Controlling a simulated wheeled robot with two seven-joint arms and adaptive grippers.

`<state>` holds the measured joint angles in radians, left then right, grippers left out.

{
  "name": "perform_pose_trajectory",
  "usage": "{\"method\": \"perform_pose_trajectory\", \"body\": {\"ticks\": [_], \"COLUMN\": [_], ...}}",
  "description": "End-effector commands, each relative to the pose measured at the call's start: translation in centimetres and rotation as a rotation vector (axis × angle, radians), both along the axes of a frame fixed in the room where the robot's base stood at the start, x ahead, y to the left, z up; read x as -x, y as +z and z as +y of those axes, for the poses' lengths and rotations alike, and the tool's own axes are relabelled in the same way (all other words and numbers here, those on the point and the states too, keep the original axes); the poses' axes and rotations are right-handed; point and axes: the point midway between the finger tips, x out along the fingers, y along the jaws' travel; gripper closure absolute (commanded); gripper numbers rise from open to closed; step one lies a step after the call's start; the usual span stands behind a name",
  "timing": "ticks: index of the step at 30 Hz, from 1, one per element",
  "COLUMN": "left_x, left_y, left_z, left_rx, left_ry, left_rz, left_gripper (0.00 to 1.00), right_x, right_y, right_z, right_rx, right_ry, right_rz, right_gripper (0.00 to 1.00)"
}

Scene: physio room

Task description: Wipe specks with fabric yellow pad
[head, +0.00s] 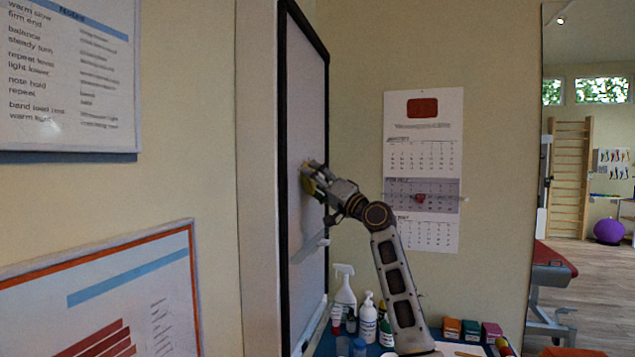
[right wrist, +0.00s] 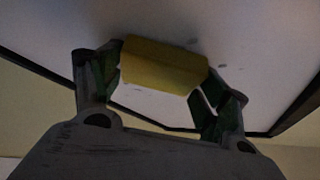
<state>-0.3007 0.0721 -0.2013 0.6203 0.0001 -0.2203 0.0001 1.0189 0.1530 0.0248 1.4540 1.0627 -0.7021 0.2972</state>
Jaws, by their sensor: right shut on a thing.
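My right gripper (head: 318,182) reaches up to a white, dark-framed board (head: 306,110) on the wall. In the right wrist view the right gripper (right wrist: 163,75) is shut on the yellow pad (right wrist: 163,64), with one finger at each end of it. The pad (head: 308,186) is against or very close to the board; I cannot tell if it touches. A few small dark specks (right wrist: 222,67) show on the board (right wrist: 255,45) near the pad, mostly to its right and a faint one below. My left gripper is not in view.
Below the board, a blue surface (head: 326,346) holds a white spray bottle (head: 344,298), a pump bottle (head: 368,318) and several small boxes (head: 471,330). A calendar (head: 423,150) hangs on the wall to the right. Framed posters (head: 98,300) are at left.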

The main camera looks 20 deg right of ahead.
Motion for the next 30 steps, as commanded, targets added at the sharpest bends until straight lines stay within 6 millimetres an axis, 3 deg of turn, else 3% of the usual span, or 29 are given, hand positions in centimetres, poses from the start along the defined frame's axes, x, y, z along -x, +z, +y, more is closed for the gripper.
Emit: {"method": "perform_pose_trajectory", "body": {"ticks": [12, 30], "left_x": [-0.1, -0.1], "left_y": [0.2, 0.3], "left_z": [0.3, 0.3], "left_rx": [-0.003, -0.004], "left_ry": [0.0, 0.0], "left_rz": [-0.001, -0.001], "left_gripper": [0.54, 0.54], "right_x": [1.9, 2.5], "right_y": [0.0, 0.0], "right_z": [1.4, 1.8], "right_rx": [0.003, 0.001], "right_ry": [0.005, 0.004], "right_rz": [0.0, 0.001], "right_gripper": [0.44, 0.44]}}
